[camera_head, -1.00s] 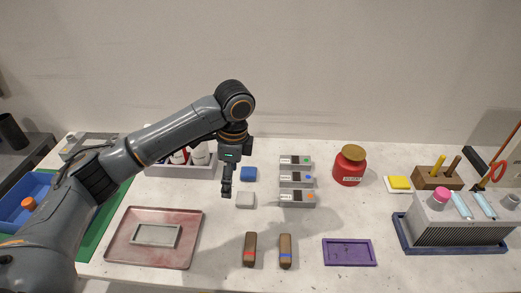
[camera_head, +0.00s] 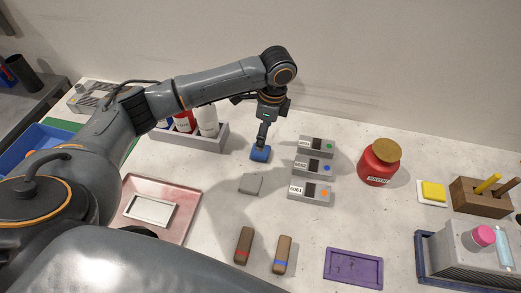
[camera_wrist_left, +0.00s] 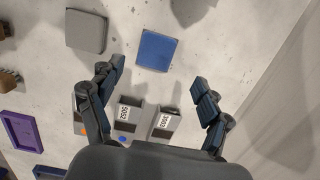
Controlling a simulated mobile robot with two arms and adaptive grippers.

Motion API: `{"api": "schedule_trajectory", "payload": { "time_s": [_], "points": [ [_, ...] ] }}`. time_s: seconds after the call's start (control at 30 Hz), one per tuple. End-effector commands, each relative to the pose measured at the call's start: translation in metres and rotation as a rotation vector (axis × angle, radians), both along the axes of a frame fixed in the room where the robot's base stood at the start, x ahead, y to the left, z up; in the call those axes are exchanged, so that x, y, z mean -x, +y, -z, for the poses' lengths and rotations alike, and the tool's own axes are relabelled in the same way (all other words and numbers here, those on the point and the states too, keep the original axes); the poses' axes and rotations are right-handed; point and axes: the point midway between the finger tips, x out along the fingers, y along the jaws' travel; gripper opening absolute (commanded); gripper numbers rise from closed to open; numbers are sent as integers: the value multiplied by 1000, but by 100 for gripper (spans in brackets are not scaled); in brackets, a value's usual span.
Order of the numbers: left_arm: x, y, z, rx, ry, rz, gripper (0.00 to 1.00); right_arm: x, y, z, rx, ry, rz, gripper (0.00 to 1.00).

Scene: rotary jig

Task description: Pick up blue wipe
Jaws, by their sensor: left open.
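The blue wipe (camera_head: 260,154) is a small flat blue square lying on the pale worktop. In the wrist view the blue wipe (camera_wrist_left: 157,50) lies flat, just ahead of the gap between my left fingers. My left gripper (camera_head: 263,141) points down at the blue wipe and covers part of it in the head view. In the wrist view my left gripper (camera_wrist_left: 158,74) has its two fingers wide apart with nothing between them. I cannot tell its exact height above the wipe. My right gripper is not in view.
A grey wipe (camera_head: 251,184) lies close to the blue one. Several labelled grey boxes (camera_head: 311,191) stand to the right. A grey bin (camera_head: 214,142) with bottles stands behind left. A red jar (camera_head: 379,163) is further right.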

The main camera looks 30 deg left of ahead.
Motion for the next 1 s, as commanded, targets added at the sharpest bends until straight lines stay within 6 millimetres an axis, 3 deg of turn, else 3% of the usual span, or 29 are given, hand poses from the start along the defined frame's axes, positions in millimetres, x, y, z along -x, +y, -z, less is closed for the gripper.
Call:
{"api": "schedule_trajectory", "payload": {
  "time_s": [0.27,0.53,0.8,0.87,1.0],
  "points": [
    [5,3,21,-1,3,0,78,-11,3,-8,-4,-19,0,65],
    [10,6,58,-1,1,0,78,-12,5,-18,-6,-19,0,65],
    [10,6,63,0,-2,2,78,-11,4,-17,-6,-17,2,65],
    [10,6,63,0,-2,2,70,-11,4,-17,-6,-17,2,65],
    [10,6,63,0,-1,1,42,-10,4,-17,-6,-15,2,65]
  ]
}}
